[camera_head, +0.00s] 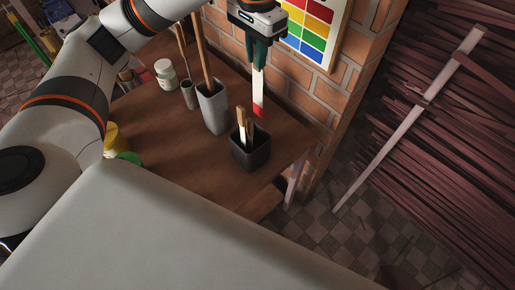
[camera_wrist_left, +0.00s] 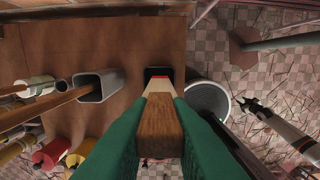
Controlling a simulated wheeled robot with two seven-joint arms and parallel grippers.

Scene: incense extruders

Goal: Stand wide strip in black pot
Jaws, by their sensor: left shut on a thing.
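My left gripper (camera_head: 258,62) has green fingers and is shut on the wide strip (camera_head: 258,88), which hangs down, pale with a red lower end. In the left wrist view the strip's wooden upper end (camera_wrist_left: 159,125) shows between the fingers. The black pot (camera_head: 250,154) stands on the brown table, below the strip's red end and slightly left of it in the head view. Two other thin sticks (camera_head: 241,122) stand in the pot. In the wrist view the black pot (camera_wrist_left: 152,71) lies just beyond the red end. My right gripper (camera_wrist_left: 242,104) seems to show small at the right; its jaws are unclear.
A tall grey pot (camera_head: 212,110) with a long stick stands left of the black pot. A small grey cup (camera_head: 189,96) and a white jar (camera_head: 165,74) stand farther left. A brick wall with a colour chart (camera_head: 312,30) rises behind the table (camera_head: 160,140).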

